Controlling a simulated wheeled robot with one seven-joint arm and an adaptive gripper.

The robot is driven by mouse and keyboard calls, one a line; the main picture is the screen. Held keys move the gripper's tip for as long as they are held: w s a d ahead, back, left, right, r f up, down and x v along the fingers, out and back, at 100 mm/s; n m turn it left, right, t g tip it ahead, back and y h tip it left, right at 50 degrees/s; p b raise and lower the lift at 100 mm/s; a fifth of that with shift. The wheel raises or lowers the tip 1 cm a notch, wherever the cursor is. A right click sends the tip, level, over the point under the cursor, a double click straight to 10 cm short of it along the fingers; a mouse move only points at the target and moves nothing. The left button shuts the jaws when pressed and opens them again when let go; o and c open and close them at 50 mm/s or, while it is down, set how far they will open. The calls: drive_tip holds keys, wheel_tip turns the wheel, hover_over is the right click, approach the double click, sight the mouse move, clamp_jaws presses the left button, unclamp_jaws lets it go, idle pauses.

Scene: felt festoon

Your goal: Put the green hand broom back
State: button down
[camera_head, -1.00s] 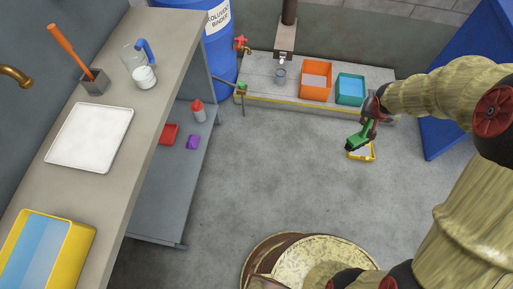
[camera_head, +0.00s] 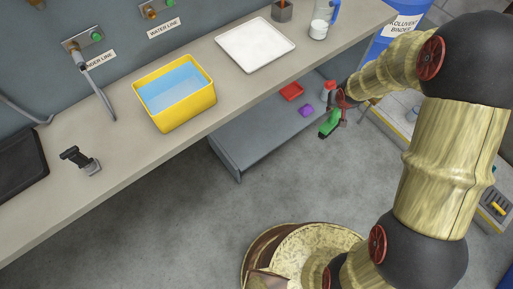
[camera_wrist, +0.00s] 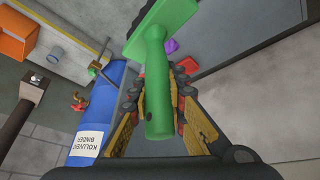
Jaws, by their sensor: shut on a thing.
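The green hand broom (camera_head: 329,124) is in my gripper (camera_head: 342,98), held in the air in front of the bench, by the lower shelf's right end. In the wrist view the green handle (camera_wrist: 157,85) stands between the two fingers of my gripper (camera_wrist: 160,95), which are shut on it. The broom's head (camera_wrist: 160,18) points to the top of that view and is partly cut off by the edge. The dark bristles show only in part.
The bench top holds a yellow bin (camera_head: 185,108) with blue content, a white tray (camera_head: 255,46) and a glass jug (camera_head: 320,28). A red tray (camera_head: 291,91) and a purple block (camera_head: 306,110) lie on the lower shelf (camera_head: 262,135). A blue drum (camera_wrist: 103,105) stands near.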

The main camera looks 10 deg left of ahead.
drive_tip(key=s+a+f+n+g+y+p, duration=0.1)
drive_tip(key=a+f+n+y+p, duration=0.15)
drive_tip(key=a+f, duration=0.5)
drive_tip(key=s+a+f+n+y+p, duration=0.1)
drive_tip(key=s+a+f+n+p, duration=0.1)
drive_tip(key=a+f+n, duration=0.5)
drive_tip(key=s+a+f+n+g+y+p, duration=0.2)
drive_tip(key=s+a+f, duration=0.7)
drive_tip(key=a, duration=0.2)
drive_tip(key=w+a+f+b, duration=0.7)
drive_tip(key=w+a+f, duration=0.2)
drive_tip(key=f, duration=0.4)
drive_tip(key=shift+w+a+b, duration=0.3)
drive_tip(key=shift+w+b, duration=0.1)
drive_tip(key=shift+w, duration=0.15)
drive_tip(key=shift+f, duration=0.1)
drive_tip(key=c, duration=1.7)
unclamp_jaws()
drive_tip(key=shift+c, duration=0.2)
